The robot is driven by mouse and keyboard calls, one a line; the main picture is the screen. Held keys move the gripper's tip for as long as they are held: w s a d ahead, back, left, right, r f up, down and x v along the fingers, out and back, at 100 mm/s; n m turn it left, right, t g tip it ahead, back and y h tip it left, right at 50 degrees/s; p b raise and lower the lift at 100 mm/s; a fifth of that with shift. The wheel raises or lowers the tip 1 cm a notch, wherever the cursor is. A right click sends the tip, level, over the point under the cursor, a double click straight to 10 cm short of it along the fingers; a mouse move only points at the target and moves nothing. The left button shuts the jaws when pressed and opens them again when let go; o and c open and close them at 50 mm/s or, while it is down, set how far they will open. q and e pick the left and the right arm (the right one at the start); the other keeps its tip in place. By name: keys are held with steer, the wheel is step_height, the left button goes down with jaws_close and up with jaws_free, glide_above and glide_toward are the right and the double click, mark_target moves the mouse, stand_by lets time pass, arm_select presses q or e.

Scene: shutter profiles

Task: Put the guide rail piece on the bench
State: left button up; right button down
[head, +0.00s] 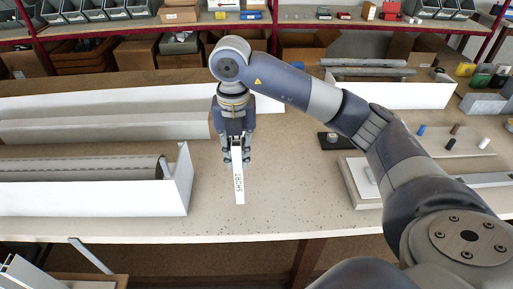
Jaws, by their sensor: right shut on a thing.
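My right gripper (237,158) points down over the middle of the bench (285,205). It is shut on the guide rail piece (239,186), which shows as a narrow white strip lettered SHORT. The strip's lower end reaches toward the bench's front part; I cannot tell whether it touches the top. The gripper fingers hide its upper end. My left gripper is not in view.
White long trays (90,200) with grey profiles stand at the left. Another white tray (430,94) is at the back right. A board with small pegs (455,140) lies at the right. Bench top around the strip is clear. A shelf with bins (120,20) runs behind.

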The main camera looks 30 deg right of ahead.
steer(key=w+d+f+p, duration=0.3)
steer(key=d+f+p, duration=0.1)
steer(key=d, duration=0.4)
steer(key=shift+w+f, duration=0.15)
steer(key=shift+w, duration=0.1)
steer(key=shift+f, duration=0.1)
steer(key=c, duration=1.5)
jaws_free()
steer(key=shift+r+b, duration=1.35)
steer(key=shift+r, duration=4.8)
